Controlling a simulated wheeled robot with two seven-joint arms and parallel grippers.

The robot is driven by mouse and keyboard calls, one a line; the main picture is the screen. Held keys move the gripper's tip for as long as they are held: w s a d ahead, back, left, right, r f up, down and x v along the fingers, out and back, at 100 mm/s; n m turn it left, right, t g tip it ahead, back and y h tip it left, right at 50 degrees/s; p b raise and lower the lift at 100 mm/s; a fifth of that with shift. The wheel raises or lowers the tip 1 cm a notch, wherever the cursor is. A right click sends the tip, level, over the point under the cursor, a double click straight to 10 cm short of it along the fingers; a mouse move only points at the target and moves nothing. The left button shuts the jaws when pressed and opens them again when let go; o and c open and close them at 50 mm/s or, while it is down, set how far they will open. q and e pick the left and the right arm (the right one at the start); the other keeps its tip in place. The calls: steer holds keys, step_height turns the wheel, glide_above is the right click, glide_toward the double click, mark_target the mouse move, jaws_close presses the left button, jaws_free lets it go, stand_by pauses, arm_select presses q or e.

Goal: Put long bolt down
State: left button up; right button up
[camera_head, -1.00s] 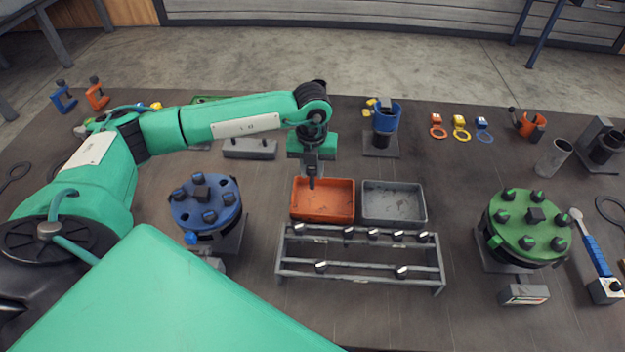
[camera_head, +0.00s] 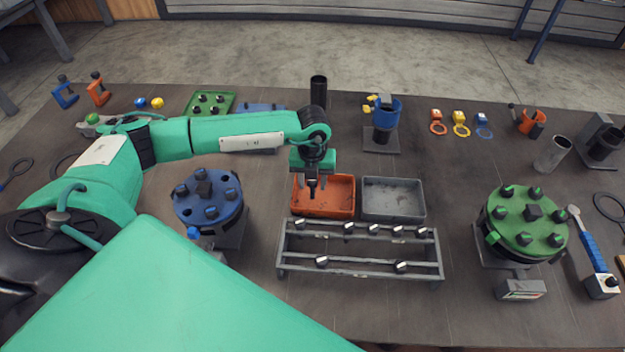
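My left gripper (camera_head: 313,186) points down over the orange tray (camera_head: 323,216), its fingers low near the tray's back part. A slim dark piece shows at the fingertips. It is too small to tell whether it is the long bolt or part of the fingers, or whether the fingers are open or shut. The tray's far edge is partly hidden behind the gripper. Several bolts with pale hexagonal heads sit in the metal rack (camera_head: 360,273) in front of the trays, on its upper and lower rails. My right gripper is not in view.
The grey tray (camera_head: 393,217) beside the orange one looks empty. A blue flange (camera_head: 229,181) with bolts stands left, and a green flange (camera_head: 508,221) with bolts stands right. A blue cup-like holder (camera_head: 390,108) stands behind.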

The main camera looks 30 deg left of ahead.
arm_select(q)
steer(key=shift+o, duration=0.2)
steer(key=shift+r, duration=0.15)
steer(key=shift+r, duration=0.2)
step_height(320, 180, up, 12)
steer(key=b, duration=0.3)
steer(key=shift+f, duration=0.2)
